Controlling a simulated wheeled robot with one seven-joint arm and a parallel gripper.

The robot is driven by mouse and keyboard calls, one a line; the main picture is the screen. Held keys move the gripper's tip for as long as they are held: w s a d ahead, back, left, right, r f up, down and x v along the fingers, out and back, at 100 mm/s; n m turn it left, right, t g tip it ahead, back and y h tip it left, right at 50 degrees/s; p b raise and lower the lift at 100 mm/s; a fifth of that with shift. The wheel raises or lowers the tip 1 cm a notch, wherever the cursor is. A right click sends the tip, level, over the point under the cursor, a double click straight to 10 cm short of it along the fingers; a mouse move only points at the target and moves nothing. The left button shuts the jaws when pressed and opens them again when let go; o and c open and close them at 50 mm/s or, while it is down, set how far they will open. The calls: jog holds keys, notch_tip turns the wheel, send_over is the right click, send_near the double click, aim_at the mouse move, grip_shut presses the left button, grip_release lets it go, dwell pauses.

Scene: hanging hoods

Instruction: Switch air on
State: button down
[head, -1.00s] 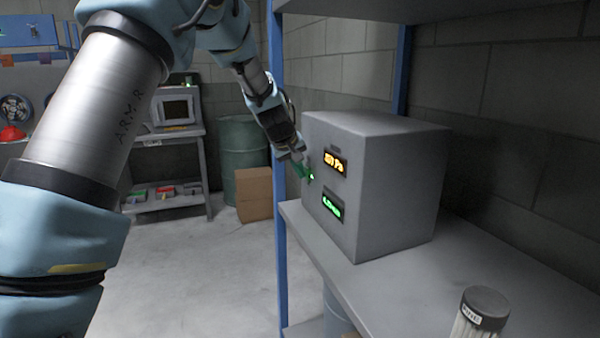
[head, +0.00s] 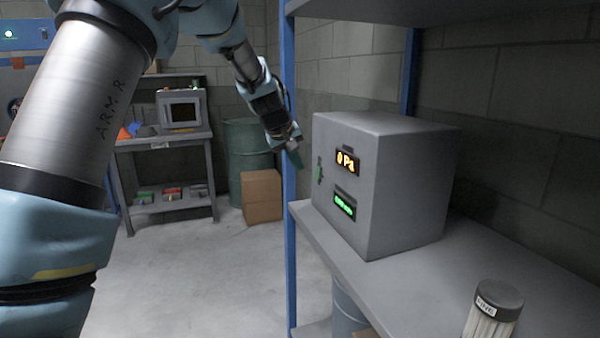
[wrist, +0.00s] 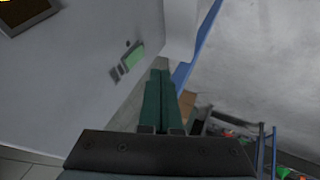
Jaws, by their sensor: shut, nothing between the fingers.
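A grey box (head: 400,185) stands on the shelf. Its front has an orange display (head: 347,162) ending in "Pa" and a green display (head: 345,205) whose text is too small to read. A narrow green switch or plate (head: 319,170) is on the front's left side. In the wrist view the green plate (wrist: 133,57) lies beside small dark slots, left of my fingers. My gripper (head: 297,157) is just left of the box, apart from the green plate. Its dark green fingers (wrist: 160,75) are together with nothing between them.
The grey shelf (head: 470,275) has blue posts (head: 290,240); one is close behind my gripper. A white-ribbed, dark-capped cylinder (head: 492,310) stands at the shelf's front right. A cardboard box (head: 262,196), a green drum (head: 247,150) and a bench are behind. The floor at left is clear.

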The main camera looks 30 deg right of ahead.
aim_at(318, 173)
jog(key=b+v, duration=0.1)
jog(key=v, duration=0.6)
jog(key=shift+a+r, duration=0.15)
jog(key=shift+a, duration=0.15)
jog(key=shift+w+b, duration=0.15)
jog(key=shift+b, duration=0.25)
jog(key=f+b, duration=0.1)
jog(key=b, duration=0.2)
jog(key=shift+a+f+b, duration=0.15)
jog(key=shift+f+b, duration=0.2)
jog(key=shift+b, duration=0.05)
jog(key=shift+r, duration=0.1)
jog(key=w+d+f+p, duration=0.2)
jog(key=d+f+p, duration=0.2)
jog(key=d+f, duration=0.4)
jog(key=shift+w+d+f, duration=0.25)
jog(key=shift+d+f, duration=0.1)
jog(key=shift+d, duration=0.05)
